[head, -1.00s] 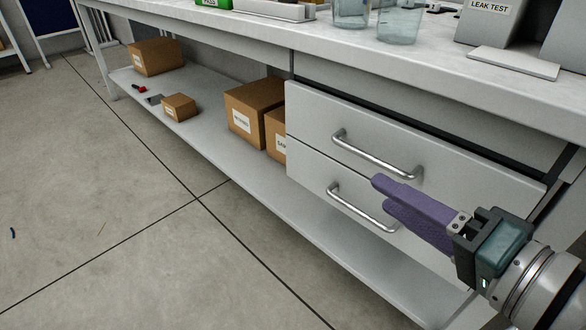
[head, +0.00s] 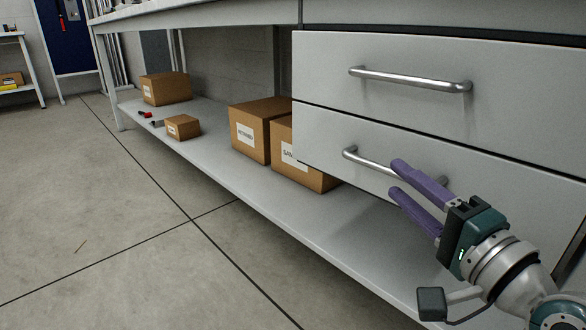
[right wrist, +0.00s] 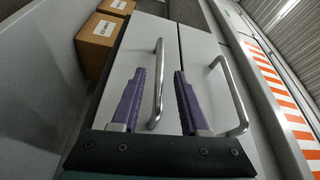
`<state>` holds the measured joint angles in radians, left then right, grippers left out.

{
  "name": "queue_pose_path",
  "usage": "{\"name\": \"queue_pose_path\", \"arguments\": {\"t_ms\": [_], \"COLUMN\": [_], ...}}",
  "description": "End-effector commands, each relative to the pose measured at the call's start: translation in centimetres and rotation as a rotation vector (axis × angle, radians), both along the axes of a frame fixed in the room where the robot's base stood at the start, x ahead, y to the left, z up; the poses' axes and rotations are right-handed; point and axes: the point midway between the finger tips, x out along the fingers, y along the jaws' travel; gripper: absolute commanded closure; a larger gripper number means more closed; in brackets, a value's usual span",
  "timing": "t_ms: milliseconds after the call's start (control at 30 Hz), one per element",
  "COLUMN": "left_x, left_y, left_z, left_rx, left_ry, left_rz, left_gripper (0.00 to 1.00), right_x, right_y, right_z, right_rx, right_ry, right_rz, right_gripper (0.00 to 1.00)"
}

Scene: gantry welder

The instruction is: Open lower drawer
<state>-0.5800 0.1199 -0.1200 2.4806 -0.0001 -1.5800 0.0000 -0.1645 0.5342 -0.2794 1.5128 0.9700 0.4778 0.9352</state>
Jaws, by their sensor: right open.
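The lower drawer (head: 325,143) is a light grey front under the bench and looks shut. Its silver bar handle (head: 366,161) is partly covered by my right gripper (head: 397,178). The right gripper has purple fingers, stands open and is empty in front of that handle. In the right wrist view, the lower drawer's handle (right wrist: 157,85) shows between the two fingers (right wrist: 159,74); I cannot tell whether they touch it. My left gripper is not in view.
The upper drawer (head: 330,70), with its own bar handle (head: 410,80), is just above. Cardboard boxes (head: 250,145) stand on the low shelf (head: 250,190) left of the drawers.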

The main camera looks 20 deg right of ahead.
Motion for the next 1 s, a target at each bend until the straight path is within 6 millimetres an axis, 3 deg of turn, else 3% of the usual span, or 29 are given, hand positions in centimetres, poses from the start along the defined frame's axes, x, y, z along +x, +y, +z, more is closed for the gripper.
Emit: {"name": "queue_pose_path", "arguments": {"t_ms": [100,300,633,1000], "left_x": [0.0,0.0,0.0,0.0], "left_y": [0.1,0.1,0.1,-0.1], "left_z": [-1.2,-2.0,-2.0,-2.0], "left_rx": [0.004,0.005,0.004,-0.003], "left_ry": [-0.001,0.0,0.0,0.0], "left_rz": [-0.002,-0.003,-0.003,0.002], "left_gripper": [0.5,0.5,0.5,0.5], "right_x": [2.3,4.6,5.1,5.0], "right_y": [0.0,0.0,0.1,0.1], "right_z": [-0.1,0.2,0.3,0.3], "right_rx": [0.002,0.0,0.0,0.0], "right_ry": [-0.004,-0.001,0.002,0.001], "right_rz": [-0.001,-0.001,0.001,0.001], "right_gripper": [0.55,0.55,0.55,0.96]}}
